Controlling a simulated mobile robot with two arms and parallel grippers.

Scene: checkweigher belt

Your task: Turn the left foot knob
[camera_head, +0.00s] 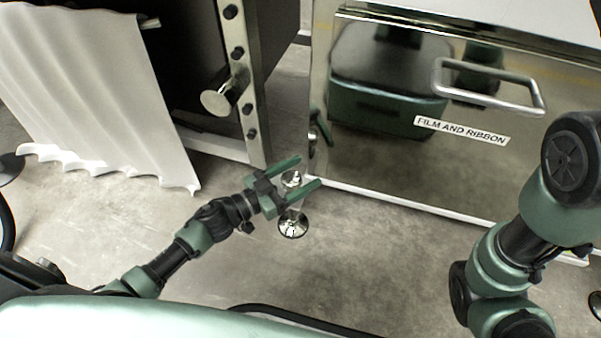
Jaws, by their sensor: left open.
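The left foot knob (292,179) is a small shiny metal piece on the levelling foot under the left front corner of the steel cabinet. Its round chrome foot pad (293,225) rests on the concrete floor. My left gripper (309,170) is open, with its two green fingers apart and pointing right. In the picture the knob shows between the fingers; I cannot tell whether either finger touches it. Part of the foot's stem is hidden behind the nearer finger. My right arm shows at the right, but its gripper is out of view.
The mirror-like cabinet front (350,160) has a bar handle (490,88) and a "FILM AND RIBBON" label (462,131). A dark frame with a metal post (247,100) and a round knob (216,101) stands left. A white wavy sheet (95,95) hangs farther left. Open floor lies in front.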

